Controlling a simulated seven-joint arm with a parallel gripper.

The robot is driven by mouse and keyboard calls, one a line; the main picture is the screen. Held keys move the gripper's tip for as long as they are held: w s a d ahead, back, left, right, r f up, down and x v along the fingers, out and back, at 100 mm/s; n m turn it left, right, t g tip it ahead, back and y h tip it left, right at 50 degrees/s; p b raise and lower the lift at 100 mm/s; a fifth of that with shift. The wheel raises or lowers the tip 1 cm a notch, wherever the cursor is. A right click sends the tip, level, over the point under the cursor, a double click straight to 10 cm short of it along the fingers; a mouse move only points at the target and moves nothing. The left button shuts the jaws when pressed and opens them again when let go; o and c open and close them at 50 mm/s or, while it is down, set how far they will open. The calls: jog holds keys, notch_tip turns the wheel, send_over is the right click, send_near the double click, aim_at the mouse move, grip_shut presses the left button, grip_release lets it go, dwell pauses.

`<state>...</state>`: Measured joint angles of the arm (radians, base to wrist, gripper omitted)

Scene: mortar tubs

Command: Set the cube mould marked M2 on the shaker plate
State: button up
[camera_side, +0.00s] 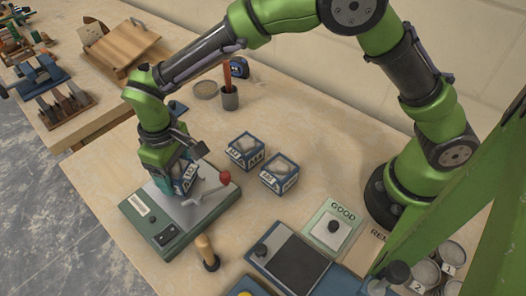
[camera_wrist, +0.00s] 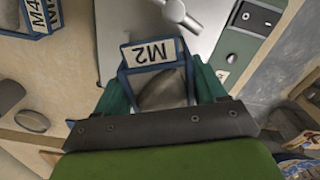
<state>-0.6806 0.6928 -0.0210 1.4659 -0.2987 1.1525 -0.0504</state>
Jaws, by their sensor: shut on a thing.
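The cube mould marked M2 (camera_wrist: 152,54) is a blue-edged box with a white label and grey filling, seen in the wrist view. My gripper (camera_wrist: 163,92) is shut on it, a green finger on either side. In the side view the mould (camera_side: 187,180) is at the left part of the shaker plate (camera_side: 207,205), a pale metal top on a dark green base. The mould is upright; I cannot tell whether its underside touches the plate. The plate also shows in the wrist view (camera_wrist: 120,32). The far side of the mould is hidden by my gripper.
A clamp lever with a red knob (camera_side: 224,177) stands at the plate's right. Two similar moulds (camera_side: 246,151) (camera_side: 280,174) sit on the table behind it.

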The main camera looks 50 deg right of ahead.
aim_at(181, 164)
jog(key=o, duration=1.5)
jog(key=shift+f, duration=0.1)
jog(key=shift+o, duration=0.2)
notch_tip(181, 164, up, 17)
jog(key=s+d+m+t, duration=0.2)
jog(key=s+d, duration=0.3)
jog(key=d, duration=0.4)
jog(key=s+d+r+m+t+y, duration=0.1)
jog(key=s+d+m+t, duration=0.1)
jog(key=s+d, duration=0.3)
jog(key=s+d+r+m+t+y, duration=0.1)
jog(key=s+d+m+t, duration=0.2)
jog(key=d, duration=1)
jog(key=shift+s+d+m, duration=0.15)
jog(key=shift+s+m, duration=0.65)
jog(key=shift+s, duration=0.25)
